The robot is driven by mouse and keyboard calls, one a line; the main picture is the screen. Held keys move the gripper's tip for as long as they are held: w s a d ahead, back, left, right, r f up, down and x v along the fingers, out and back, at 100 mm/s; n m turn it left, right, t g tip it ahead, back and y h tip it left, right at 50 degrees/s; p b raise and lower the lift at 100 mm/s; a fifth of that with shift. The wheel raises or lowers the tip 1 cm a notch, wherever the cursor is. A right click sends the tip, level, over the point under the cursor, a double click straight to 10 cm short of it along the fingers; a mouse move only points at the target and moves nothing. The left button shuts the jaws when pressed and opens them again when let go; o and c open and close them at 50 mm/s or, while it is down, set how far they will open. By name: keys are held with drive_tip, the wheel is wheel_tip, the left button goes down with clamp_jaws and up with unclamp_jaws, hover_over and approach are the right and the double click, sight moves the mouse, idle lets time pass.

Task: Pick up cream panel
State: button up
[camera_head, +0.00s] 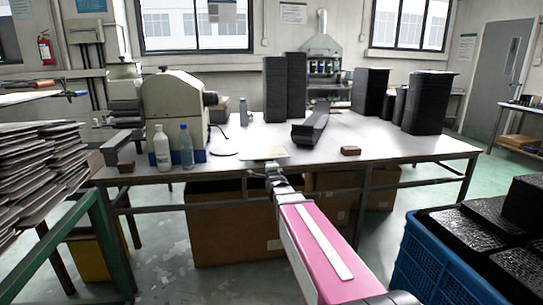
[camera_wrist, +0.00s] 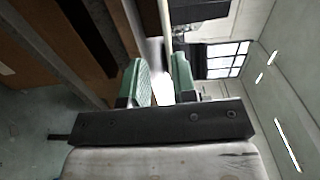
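The cream panel (camera_head: 263,153) is a thin pale sheet lying flat at the front edge of the worktable (camera_head: 360,148). In the wrist view it appears as a narrow cream strip (camera_wrist: 165,25), seen nearly edge-on just ahead of the fingers. My gripper (camera_head: 272,168) is at the table's front edge, just in front of the panel. In the wrist view its two green-padded fingers (camera_wrist: 161,64) are apart, with the strip lined up with the gap. I cannot tell whether the panel's near edge lies between the pads.
A white bottle (camera_head: 161,148) and a blue bottle (camera_head: 186,146) stand left on the table. A small brown block (camera_head: 350,150) and a dark long bar (camera_head: 310,127) lie to the right. Dark stacks stand behind. A blue crate (camera_head: 432,262) is at lower right.

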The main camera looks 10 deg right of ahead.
sight(266, 158)
drive_tip(key=shift+w+d+r, duration=0.1)
drive_tip(key=shift+w, duration=2.55)
drive_tip(key=shift+w+r, duration=0.1)
drive_tip(key=shift+w, duration=2.5)
clamp_jaws()
drive_tip(key=shift+r, duration=1.3)
drive_tip(key=shift+s, duration=0.1)
